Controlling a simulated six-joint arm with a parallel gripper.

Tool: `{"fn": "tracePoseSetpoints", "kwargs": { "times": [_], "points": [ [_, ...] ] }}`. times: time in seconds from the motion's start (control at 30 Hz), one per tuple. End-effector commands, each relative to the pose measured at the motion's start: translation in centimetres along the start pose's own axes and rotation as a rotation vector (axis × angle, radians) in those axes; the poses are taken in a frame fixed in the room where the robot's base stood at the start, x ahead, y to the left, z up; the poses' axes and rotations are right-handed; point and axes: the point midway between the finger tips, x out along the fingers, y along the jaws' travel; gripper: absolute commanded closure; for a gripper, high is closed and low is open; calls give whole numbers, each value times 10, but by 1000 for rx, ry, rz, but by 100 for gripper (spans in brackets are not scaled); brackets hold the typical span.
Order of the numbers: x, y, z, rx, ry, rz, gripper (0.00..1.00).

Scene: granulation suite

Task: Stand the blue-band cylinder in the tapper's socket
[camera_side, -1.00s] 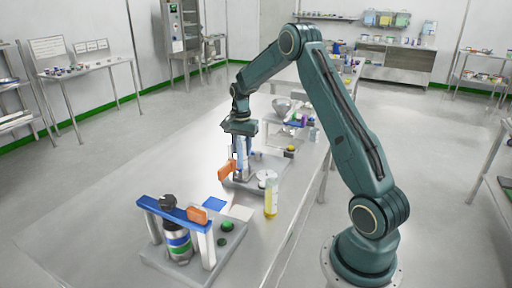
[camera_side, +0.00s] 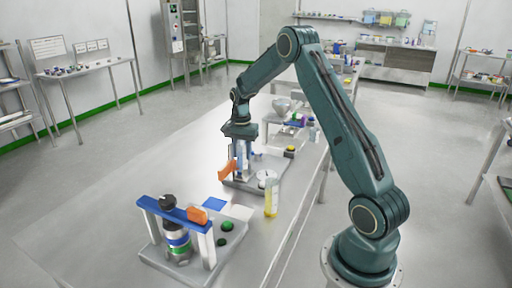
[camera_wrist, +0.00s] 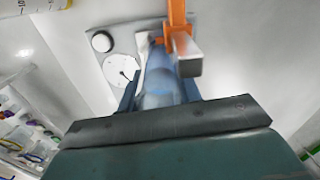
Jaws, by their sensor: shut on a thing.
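My gripper (camera_side: 240,152) points down over the tapper at the middle of the bench and is shut on the blue-band cylinder. In the wrist view the cylinder (camera_wrist: 160,88) is clear and bluish, between the fingers of my gripper (camera_wrist: 158,98). The tapper has a grey base plate (camera_side: 268,165), an orange part (camera_side: 227,171) and a pale round disc (camera_side: 267,176). Its orange part (camera_wrist: 178,22) is close beside the cylinder in the wrist view. The socket is hidden behind the cylinder and gripper, so I cannot tell whether the cylinder's foot is in it.
A clear cylinder with yellow contents (camera_side: 271,200) stands by the tapper's near edge. A blue-topped frame (camera_side: 172,209) with a banded bottle (camera_side: 179,243) stands at the front. The bench's left side is clear.

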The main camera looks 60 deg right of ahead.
Motion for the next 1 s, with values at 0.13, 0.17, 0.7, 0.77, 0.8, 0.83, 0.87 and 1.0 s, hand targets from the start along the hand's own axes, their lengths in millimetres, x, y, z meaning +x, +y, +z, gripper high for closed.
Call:
{"fn": "tracePoseSetpoints", "kwargs": {
  "times": [0.13,0.17,0.7,0.77,0.8,0.83,0.87,1.0],
  "points": [
    [0,0,0,0,0,0,100],
    [0,0,0,0,0,0,100],
    [1,0,0,0,0,-1,100],
    [1,0,0,0,0,-1,100],
    [1,0,0,0,1,-1,64],
    [1,0,0,0,1,-1,58],
    [1,0,0,0,1,-1,52],
    [1,0,0,0,0,-1,40]
  ]
}}
